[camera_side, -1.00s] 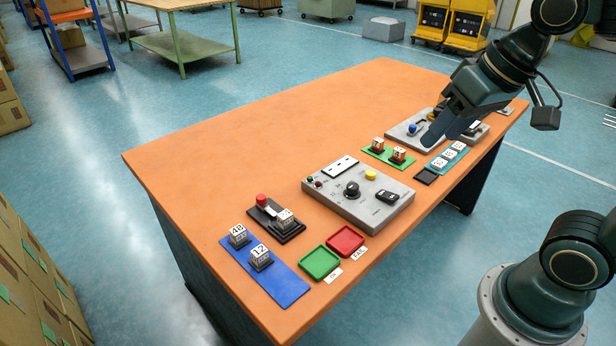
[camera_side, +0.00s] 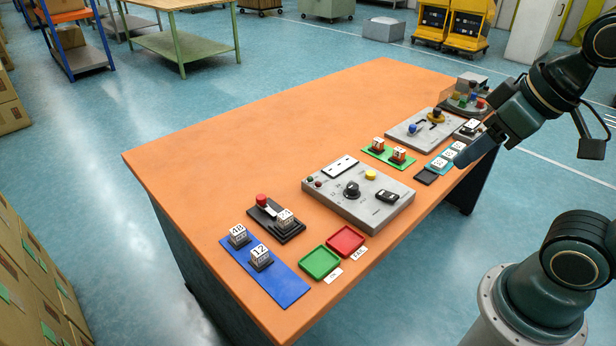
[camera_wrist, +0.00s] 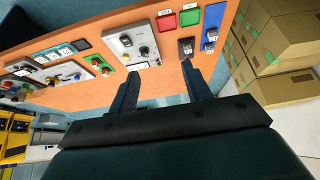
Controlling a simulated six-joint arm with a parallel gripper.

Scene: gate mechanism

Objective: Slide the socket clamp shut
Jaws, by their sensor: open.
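A dark fixture (camera_side: 275,219) lies near the left end of the orange table, with a red knob (camera_side: 262,200) at its back left and a white-topped numbered block (camera_side: 285,217) at its right. This looks like the socket clamp; whether it is open or shut is too small to tell. The fixture also shows in the wrist view (camera_wrist: 187,48), beyond one fingertip. My gripper (camera_side: 468,162) is over the right front edge of the table, far from the fixture. In the wrist view my gripper (camera_wrist: 158,80) has its fingers apart with nothing between them.
A grey control box (camera_side: 355,198) stands mid-table. Red (camera_side: 345,241) and green (camera_side: 319,262) trays lie near the front edge. A blue mat (camera_side: 288,290) holds two blocks. A grey panel (camera_side: 415,130) and coloured knobs are at the far right. The table's back left is clear.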

